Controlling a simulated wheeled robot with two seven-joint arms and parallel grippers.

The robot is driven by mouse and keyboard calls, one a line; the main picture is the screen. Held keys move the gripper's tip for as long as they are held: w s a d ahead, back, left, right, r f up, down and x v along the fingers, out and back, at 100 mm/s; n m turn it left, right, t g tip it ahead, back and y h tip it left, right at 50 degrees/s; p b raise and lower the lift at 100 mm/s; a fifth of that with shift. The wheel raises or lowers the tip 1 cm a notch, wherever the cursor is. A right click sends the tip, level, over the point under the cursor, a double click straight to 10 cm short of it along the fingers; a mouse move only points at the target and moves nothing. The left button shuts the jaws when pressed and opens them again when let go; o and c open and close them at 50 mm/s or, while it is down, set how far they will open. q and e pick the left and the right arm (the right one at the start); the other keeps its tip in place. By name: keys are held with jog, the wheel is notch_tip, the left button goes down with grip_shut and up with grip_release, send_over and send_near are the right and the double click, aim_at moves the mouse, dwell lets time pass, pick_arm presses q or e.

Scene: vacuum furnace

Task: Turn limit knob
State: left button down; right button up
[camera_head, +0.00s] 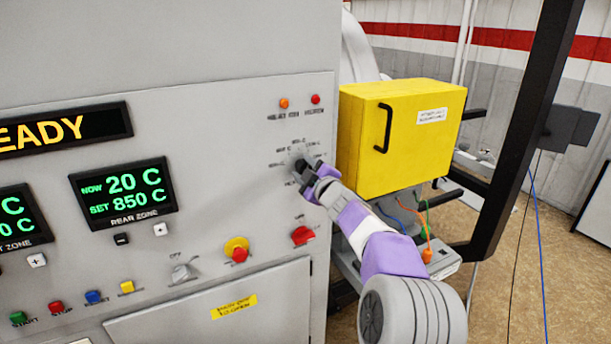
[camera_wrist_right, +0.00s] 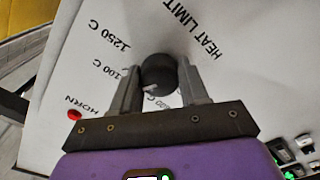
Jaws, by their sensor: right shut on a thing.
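The limit knob (camera_wrist_right: 159,74) is a round dark knob on the grey panel, with "HEAT LIMIT" and temperature marks such as "1250 C" printed around it in the right wrist view. My right gripper (camera_wrist_right: 158,88) has one finger on each side of the knob and is shut on it. In the head view my right gripper (camera_head: 310,172) reaches the panel below two small lamps and hides most of the knob and part of its scale. The knob's pointer direction is hard to read. My left gripper is not in view.
A yellow box (camera_head: 400,138) with a black handle stands close right of my right gripper. Below are a red switch (camera_head: 302,235), a red-and-yellow button (camera_head: 238,250) and a grey knob (camera_head: 185,270). A display (camera_head: 123,193) reads 20 C, set 850 C. A black post (camera_head: 520,130) stands at right.

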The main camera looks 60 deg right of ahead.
jog(key=n+b, duration=0.2)
jog(key=n, duration=0.2)
jog(key=shift+n, duration=0.4)
dwell(0.4)
jog(key=o, duration=1)
jog(key=shift+o, duration=0.2)
jog(key=v, duration=0.7)
jog(key=shift+s+a, duration=0.2)
